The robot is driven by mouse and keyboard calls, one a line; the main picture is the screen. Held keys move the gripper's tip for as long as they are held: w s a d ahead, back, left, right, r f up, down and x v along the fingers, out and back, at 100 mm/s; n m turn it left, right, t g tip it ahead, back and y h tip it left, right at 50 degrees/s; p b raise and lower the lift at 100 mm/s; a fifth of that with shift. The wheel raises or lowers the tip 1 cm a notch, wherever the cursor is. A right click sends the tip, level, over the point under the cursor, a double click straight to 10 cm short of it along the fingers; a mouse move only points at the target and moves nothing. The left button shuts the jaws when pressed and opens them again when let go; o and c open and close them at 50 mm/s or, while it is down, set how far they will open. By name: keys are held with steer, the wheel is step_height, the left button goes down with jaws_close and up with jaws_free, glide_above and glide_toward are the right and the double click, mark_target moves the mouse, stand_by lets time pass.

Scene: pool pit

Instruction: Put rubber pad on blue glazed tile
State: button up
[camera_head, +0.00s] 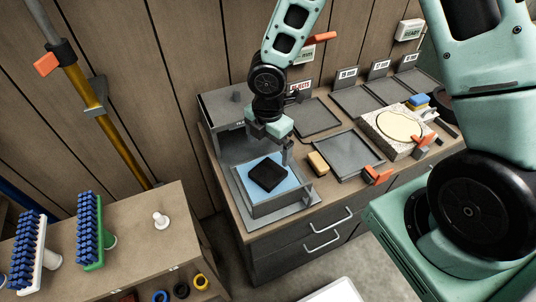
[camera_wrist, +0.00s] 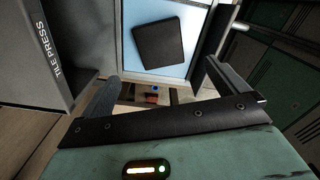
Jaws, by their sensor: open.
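The black rubber pad (camera_head: 267,175) lies flat on the blue glazed tile (camera_head: 284,186), turned at an angle to the tile's edges. The tile sits in the grey bed of the tile press. In the wrist view the pad (camera_wrist: 160,43) lies within the pale blue tile (camera_wrist: 126,58), with tile surface showing around it. My gripper (camera_head: 272,146) is above and behind the pad in the head view, apart from it. In the wrist view its two fingers (camera_wrist: 158,88) are spread with nothing between them.
The tile press (camera_wrist: 40,45) stands close beside my gripper. Right of it are dark trays (camera_head: 343,153), a yellow sponge (camera_head: 318,163) and a pale slab (camera_head: 392,135). A bench with blue-bristled brushes (camera_head: 88,228) is at left.

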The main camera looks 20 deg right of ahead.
steer(key=s+a+r+m, duration=0.3)
steer(key=s+r+m, duration=0.4)
steer(key=s+r, duration=0.2)
steer(key=s+a+r+m, duration=0.3)
steer(key=s+r+m, duration=0.4)
steer(key=s+r, duration=0.2)
steer(key=shift+s+a+r+m+y, duration=0.15)
steer(key=shift+s+r+m+y, duration=0.2)
steer(key=shift+s, duration=0.7)
steer(key=shift+c, duration=0.3)
